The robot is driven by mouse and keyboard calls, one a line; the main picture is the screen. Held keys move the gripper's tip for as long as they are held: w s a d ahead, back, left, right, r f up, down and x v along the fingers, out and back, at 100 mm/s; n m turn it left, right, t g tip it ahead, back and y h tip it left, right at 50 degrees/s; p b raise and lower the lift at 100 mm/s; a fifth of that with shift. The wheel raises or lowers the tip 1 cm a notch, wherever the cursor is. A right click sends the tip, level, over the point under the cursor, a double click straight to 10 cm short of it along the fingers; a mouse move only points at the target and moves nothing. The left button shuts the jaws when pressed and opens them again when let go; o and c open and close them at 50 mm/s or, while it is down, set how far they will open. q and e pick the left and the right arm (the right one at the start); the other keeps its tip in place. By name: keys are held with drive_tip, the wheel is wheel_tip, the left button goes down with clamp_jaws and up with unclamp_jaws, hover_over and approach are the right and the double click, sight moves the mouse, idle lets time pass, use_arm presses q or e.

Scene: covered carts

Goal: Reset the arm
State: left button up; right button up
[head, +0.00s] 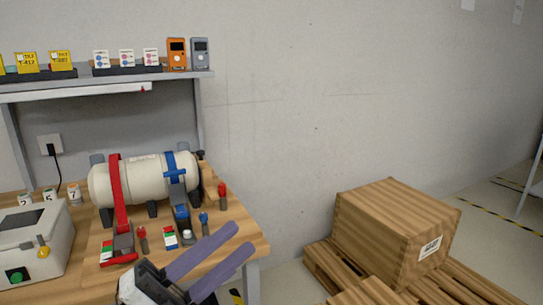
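My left gripper (244,236) is at the bottom of the head view, low over the front right part of the wooden workbench (234,217). Its two purple fingers point up and to the right. They are parallel with a gap between them, and nothing shows in the gap. A white gripper body is partly cut off by the bottom edge. My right gripper is not in view.
A cream cylinder (140,183) with red and blue straps lies on the bench. Left of it is a grey box (40,245) with a green button. A shelf (110,79) holds cards and two devices. Right, a wooden crate (385,235) stands on a pallet (325,270).

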use_arm(q)
drive_tip(key=a+f+n+t+y, duration=0.2)
drive_tip(key=a+f+n+y, duration=0.2)
drive_tip(key=f+n+y, duration=0.5)
drive_tip(key=a+f+n+t+y, duration=0.2)
drive_tip(key=a+f+n+y, duration=0.3)
drive_tip(key=f+n, duration=0.85)
drive_tip(key=s+f+n+g+y, duration=0.3)
drive_tip(key=s+f+g, duration=0.4)
drive_tip(key=s+f, duration=1.2)
wheel_tip(320, 180, down, 4)
drive_tip(key=shift+a+r+n+g+y, duration=0.2)
drive_tip(key=shift+a+n+g+y, duration=0.15)
drive_tip(key=shift+n, duration=0.2)
drive_tip(key=shift+w, duration=0.1)
